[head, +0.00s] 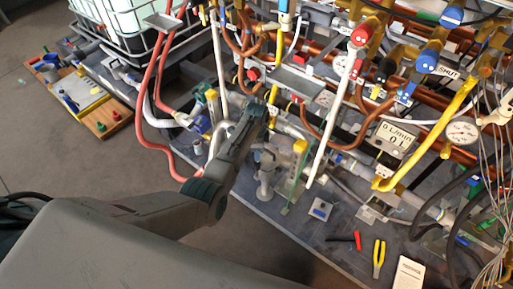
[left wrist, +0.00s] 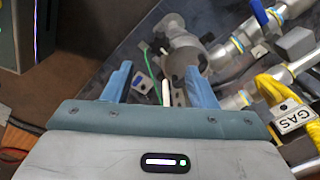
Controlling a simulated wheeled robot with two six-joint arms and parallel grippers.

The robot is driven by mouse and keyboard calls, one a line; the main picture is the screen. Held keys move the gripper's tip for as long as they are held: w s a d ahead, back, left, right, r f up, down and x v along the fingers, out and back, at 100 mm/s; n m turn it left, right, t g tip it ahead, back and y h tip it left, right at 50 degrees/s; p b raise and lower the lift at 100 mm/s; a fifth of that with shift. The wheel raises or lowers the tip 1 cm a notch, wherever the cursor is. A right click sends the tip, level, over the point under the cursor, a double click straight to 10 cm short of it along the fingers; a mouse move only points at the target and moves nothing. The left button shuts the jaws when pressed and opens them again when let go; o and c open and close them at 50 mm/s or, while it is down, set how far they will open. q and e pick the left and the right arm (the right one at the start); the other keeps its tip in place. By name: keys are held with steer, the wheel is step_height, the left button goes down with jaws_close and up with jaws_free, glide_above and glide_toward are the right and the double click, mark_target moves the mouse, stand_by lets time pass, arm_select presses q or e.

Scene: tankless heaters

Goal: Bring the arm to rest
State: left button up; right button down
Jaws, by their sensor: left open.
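My left arm (head: 150,215) comes in from the lower left of the head view and reaches over the edge of the pipe bench. Its dark forearm (head: 238,145) angles up among the pipes, and I cannot make out its jaws clearly in this view. In the left wrist view my left gripper (left wrist: 160,72) has its two blue fingers spread apart with nothing held between them. A grey metal pump-like fitting (left wrist: 182,55) lies beyond the fingertips. I cannot tell whether the fingers touch it. My right gripper is in neither view.
Copper pipes and coloured valves crowd the bench. A yellow hose (left wrist: 270,88) and a GAS tag (left wrist: 296,117) are right of the gripper. Red hoses (head: 147,115) hang nearby. Yellow pliers (head: 379,258) lie at front right. The floor (head: 60,160) at left is clear.

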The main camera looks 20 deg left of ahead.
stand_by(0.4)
arm_select(q)
steer(key=s+a+f+n, duration=0.3)
steer(key=s+f, duration=0.7)
steer(key=s, duration=0.1)
steer(key=s+a+f+n, duration=0.2)
steer(key=s+f+n, duration=0.1)
steer(key=s+f, duration=0.75)
steer(key=s+a+f+n, duration=0.2)
steer(key=s+f, duration=0.1)
steer(key=s, duration=0.7)
steer(key=s+a+f+n+t, duration=0.1)
steer(key=s+a+f+n, duration=0.1)
steer(key=s, duration=0.8)
steer(key=s+a+f+n, duration=0.2)
steer(key=s+f, duration=0.3)
steer(key=s, duration=0.5)
steer(key=shift+s+a+n+y, duration=0.15)
steer(key=shift+a+n+y, duration=0.2)
steer(key=shift+n, duration=0.35)
steer(key=shift+d, duration=0.1)
